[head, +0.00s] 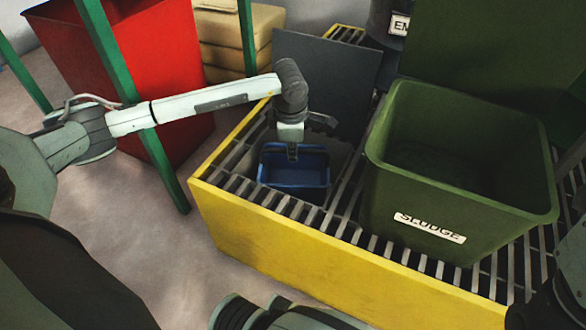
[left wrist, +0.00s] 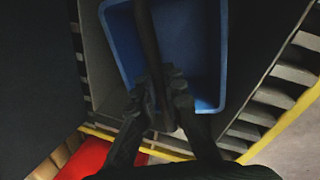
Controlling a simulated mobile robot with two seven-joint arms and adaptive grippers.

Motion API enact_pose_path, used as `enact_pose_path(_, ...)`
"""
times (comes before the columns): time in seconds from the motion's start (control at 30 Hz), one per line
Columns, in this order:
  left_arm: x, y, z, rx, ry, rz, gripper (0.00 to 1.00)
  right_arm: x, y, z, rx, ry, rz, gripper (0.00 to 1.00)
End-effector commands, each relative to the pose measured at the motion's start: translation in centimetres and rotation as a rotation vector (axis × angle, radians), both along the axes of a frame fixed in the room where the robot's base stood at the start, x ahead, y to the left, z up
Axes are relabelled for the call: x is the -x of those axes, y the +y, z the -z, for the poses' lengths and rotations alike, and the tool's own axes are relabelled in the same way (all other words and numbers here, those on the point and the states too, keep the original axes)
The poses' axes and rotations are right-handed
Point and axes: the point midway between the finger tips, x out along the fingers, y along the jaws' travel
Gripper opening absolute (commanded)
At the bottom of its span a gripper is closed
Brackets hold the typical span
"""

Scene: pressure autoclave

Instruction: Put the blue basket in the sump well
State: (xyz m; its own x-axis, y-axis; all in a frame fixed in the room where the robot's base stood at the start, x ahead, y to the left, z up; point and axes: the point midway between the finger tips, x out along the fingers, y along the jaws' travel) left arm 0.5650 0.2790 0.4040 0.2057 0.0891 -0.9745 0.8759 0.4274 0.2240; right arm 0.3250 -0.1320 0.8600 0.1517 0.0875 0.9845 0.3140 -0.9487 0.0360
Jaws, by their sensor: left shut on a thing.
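The blue basket (head: 293,175) is at the square opening of the sump well (head: 340,163), inside the yellow-edged grating. Its rim looks near or below grating level; I cannot tell whether it touches the bottom. My left gripper (head: 293,150) points down over the basket. In the left wrist view, the gripper (left wrist: 165,102) is shut on the dark bar handle that crosses the blue basket (left wrist: 190,50). The basket's underside is hidden. My right gripper is not in view.
A green bin labelled SLUDGE (head: 455,165) stands on the grating (head: 300,209) right of the well. A dark upright panel (head: 325,75) stands behind the opening. A red bin (head: 160,60) and green posts (head: 165,165) are at left, near my left arm.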

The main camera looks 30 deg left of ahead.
Motion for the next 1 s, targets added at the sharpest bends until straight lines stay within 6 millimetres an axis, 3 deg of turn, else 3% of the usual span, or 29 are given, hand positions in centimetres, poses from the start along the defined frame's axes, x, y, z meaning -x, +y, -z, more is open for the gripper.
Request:
enact_pose_path(0.17,0.0,0.0,1.4,0.0,0.001,0.0,0.0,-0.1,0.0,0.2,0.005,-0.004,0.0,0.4)
enact_pose_path(0.4,0.0,0.0,5.4,0.0,0.0,0.0,0.0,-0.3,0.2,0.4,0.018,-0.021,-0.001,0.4)
enact_pose_path(0.8,-0.1,0.0,6.1,0.0,-0.001,0.0,0.0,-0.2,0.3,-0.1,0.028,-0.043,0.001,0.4)
enact_pose_path(0.83,0.0,0.0,6.0,0.0,-0.001,0.0,0.12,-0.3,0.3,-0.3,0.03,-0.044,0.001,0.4)
enact_pose_path(1.0,0.0,0.0,6.0,0.0,0.0,0.0,0.3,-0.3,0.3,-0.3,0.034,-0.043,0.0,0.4)
